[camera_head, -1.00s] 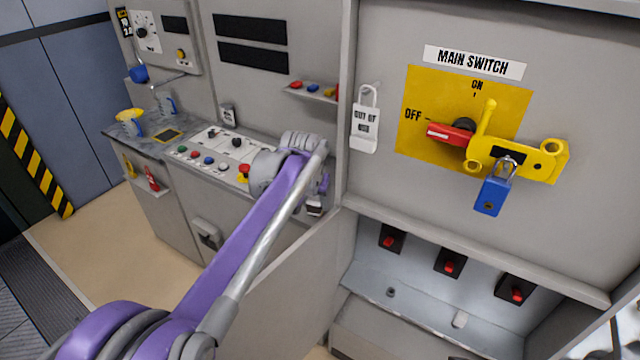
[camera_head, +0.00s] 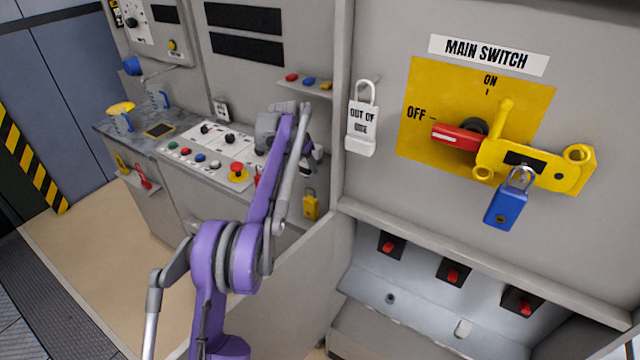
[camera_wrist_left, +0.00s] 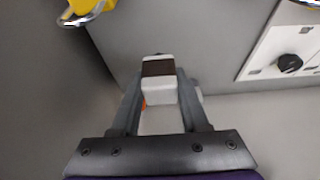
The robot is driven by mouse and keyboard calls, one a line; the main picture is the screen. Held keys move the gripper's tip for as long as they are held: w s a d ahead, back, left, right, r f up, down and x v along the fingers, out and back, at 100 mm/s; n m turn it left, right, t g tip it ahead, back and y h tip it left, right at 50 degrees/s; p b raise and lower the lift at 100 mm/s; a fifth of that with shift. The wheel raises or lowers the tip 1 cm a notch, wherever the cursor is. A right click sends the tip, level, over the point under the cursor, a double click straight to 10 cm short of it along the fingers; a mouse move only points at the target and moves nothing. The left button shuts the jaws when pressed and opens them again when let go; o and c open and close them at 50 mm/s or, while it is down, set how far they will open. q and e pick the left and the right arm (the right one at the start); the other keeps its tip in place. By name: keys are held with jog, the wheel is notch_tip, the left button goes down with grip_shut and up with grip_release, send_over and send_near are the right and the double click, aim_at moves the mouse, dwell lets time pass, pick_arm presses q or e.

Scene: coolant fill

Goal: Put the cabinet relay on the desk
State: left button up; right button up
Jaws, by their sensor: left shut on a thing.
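My left gripper (camera_head: 312,165) is at the right end of the control desk (camera_head: 272,198), partly hidden by its own arm. In the left wrist view its fingers (camera_wrist_left: 158,100) are shut on a small white block with a dark top, the relay (camera_wrist_left: 160,88). A grey surface lies beyond the relay; I cannot tell whether they touch. In the head view the relay is mostly hidden behind the arm and gripper. My right gripper is not in view.
A yellow padlock (camera_head: 311,204) hangs near the gripper. A desk panel with a red emergency button (camera_head: 237,170) lies left of it. The main switch (camera_head: 460,135) with a blue padlock (camera_head: 507,207) is on the right. A small shelf (camera_head: 305,84) sits above.

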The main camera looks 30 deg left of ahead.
aim_at(306, 175)
pick_arm(q)
jog(key=f, duration=0.3)
jog(key=shift+s+f, duration=0.2)
jog(key=shift+f, duration=2.1)
jog(key=shift+w+f, duration=0.1)
jog(key=shift+f, duration=0.05)
jog(key=o, duration=1)
jog(key=shift+b, duration=0.3)
jog(key=shift+o, duration=0.2)
jog(key=shift+r, duration=0.25)
jog(key=v, duration=1.2)
jog(key=shift+f, duration=0.1)
